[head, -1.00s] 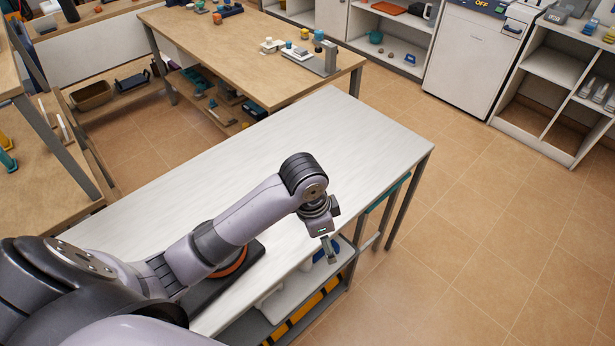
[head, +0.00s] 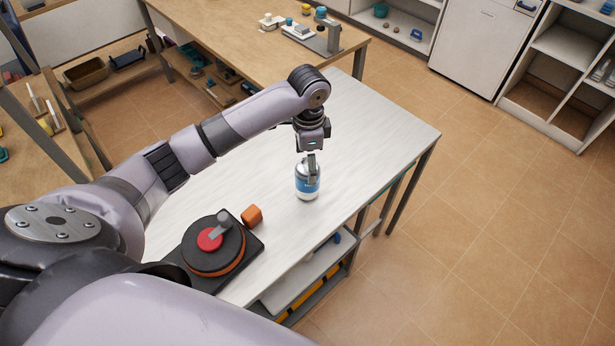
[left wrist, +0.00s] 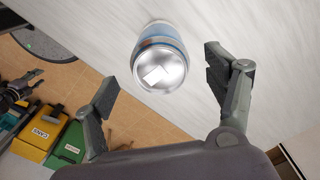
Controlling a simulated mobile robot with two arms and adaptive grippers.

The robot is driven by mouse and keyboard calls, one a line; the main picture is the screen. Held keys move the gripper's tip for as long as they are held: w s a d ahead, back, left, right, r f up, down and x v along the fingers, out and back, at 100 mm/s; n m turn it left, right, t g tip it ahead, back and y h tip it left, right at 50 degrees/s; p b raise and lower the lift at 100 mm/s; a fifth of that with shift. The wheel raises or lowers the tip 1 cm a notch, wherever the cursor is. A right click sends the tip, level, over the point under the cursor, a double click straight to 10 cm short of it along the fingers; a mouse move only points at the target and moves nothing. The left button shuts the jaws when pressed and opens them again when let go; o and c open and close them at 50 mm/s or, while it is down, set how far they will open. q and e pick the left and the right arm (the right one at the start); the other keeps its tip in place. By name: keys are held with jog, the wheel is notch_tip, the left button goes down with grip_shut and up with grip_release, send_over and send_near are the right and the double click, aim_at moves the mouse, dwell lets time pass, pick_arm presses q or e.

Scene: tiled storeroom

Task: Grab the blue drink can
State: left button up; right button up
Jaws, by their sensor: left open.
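The blue drink can (head: 306,185), with a white lower band and a silver top, stands upright on the white table. My left gripper (head: 312,157) hangs just above it, pointing down, and a finger covers part of the can's top. In the left wrist view the can (left wrist: 158,45) shows its silver lid. It lies beyond the line between the two spread fingertips (left wrist: 160,68), with a gap to each finger. The left gripper is open and empty. A dark jointed shape at the left edge of the wrist view may be my right gripper; its fingers are unclear.
On the white table (head: 380,125), a turntable-like device (head: 212,243) with a red centre and an orange block (head: 252,215) stand nearer me. The table behind the can is clear. Yellow (left wrist: 40,132) and green (left wrist: 70,147) bins show in the wrist view.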

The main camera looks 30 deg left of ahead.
pick_arm(q)
notch_tip(320, 180, down, 9)
jog(key=shift+a+r+p, duration=0.1)
jog(key=shift+p, duration=0.55)
jog(key=shift+c, duration=0.3)
jog(key=shift+r, duration=0.1)
jog(key=c, duration=1.4)
jog(key=shift+c, duration=0.2)
